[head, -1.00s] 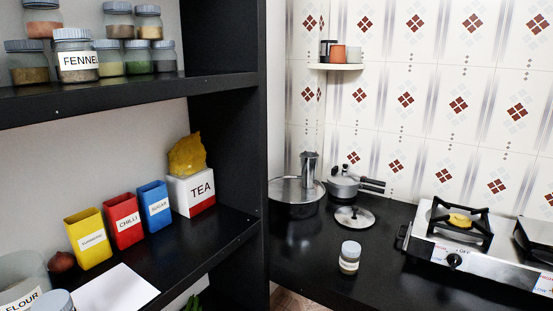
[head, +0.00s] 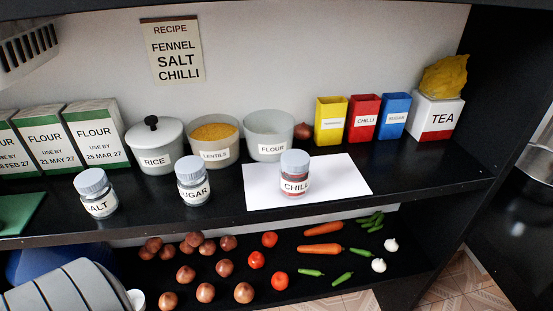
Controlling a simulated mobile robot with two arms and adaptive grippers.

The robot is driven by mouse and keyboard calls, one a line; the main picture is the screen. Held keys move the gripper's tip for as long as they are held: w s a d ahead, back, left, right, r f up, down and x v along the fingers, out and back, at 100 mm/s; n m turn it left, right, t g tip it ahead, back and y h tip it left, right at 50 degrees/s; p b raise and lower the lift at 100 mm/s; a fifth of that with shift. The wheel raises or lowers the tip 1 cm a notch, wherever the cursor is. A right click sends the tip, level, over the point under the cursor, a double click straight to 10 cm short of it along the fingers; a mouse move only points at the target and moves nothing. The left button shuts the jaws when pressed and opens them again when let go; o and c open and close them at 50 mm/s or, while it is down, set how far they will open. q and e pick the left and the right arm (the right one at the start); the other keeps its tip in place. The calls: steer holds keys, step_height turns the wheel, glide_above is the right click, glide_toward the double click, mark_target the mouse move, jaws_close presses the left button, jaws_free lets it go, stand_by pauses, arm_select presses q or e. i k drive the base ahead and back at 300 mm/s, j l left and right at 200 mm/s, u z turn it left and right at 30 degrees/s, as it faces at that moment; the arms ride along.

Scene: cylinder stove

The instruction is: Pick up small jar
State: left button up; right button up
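Three small jars with grey-blue lids stand upright on the black middle shelf in the head view. The salt jar (head: 96,193) is at the left near the shelf's front edge. The sugar jar (head: 193,181) is right of it. The chilli jar (head: 295,174), with red contents, stands on a white sheet (head: 344,181). The task does not say which jar is meant. Neither gripper shows in the view.
Behind the jars stand flour boxes (head: 93,136), a rice pot (head: 155,146), a lentils pot (head: 214,139), a flour pot (head: 269,133) and coloured tins (head: 364,118). A recipe note (head: 174,50) hangs above. Vegetables (head: 257,260) lie on the lower shelf.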

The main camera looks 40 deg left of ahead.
mark_target(293, 185)
steer(key=u, duration=1)
